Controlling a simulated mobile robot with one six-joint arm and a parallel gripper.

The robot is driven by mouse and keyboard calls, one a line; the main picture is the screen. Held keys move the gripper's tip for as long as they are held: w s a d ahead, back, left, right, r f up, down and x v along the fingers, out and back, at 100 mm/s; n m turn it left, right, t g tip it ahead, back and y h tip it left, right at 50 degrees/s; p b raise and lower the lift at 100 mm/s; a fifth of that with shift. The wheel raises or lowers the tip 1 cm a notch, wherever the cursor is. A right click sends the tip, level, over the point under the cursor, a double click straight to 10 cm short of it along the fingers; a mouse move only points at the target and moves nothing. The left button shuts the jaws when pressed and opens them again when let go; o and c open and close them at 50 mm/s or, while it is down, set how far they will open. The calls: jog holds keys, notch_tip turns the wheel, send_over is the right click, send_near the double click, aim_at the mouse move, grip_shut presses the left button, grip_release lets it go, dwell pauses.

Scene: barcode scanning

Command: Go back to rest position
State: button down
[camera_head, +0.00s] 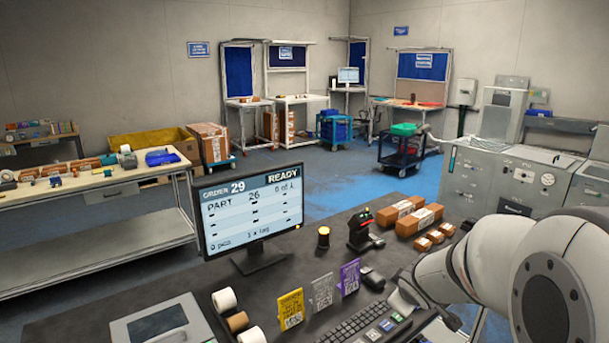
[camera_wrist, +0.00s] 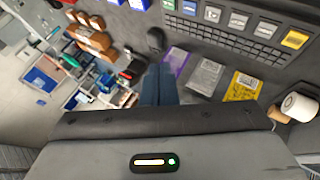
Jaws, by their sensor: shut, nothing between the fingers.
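My gripper (camera_wrist: 158,84) shows in the wrist view as dark blue fingers, closed together with nothing between them, above the desk near the label cards. In the head view my white arm comes in from the right, over the right end of the desk. I cannot make out the fingertips there. A black and red barcode scanner (camera_head: 361,230) stands on the desk (camera_head: 285,265). It also shows in the wrist view (camera_wrist: 133,70). Cardboard boxes (camera_head: 419,221) lie to its right, apart from my gripper.
A monitor (camera_head: 250,215) reads "READY". Yellow (camera_head: 291,309), grey (camera_head: 321,292) and purple (camera_head: 349,278) cards stand behind the keyboard (camera_head: 362,325). Tape rolls (camera_head: 224,299) lie on the left. A workbench (camera_head: 95,185) stands at far left; blue floor (camera_head: 345,185) is open beyond the desk.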

jog(key=s+a+r+m+g+y+b, duration=0.1)
jog(key=s+a+m, duration=0.3)
jog(key=s, duration=0.7)
jog(key=s+a+r+m+g+y+b, duration=0.1)
jog(key=s+a+m+g, duration=0.3)
jog(key=s, duration=0.8)
jog(key=shift+s, duration=0.25)
dwell(0.5)
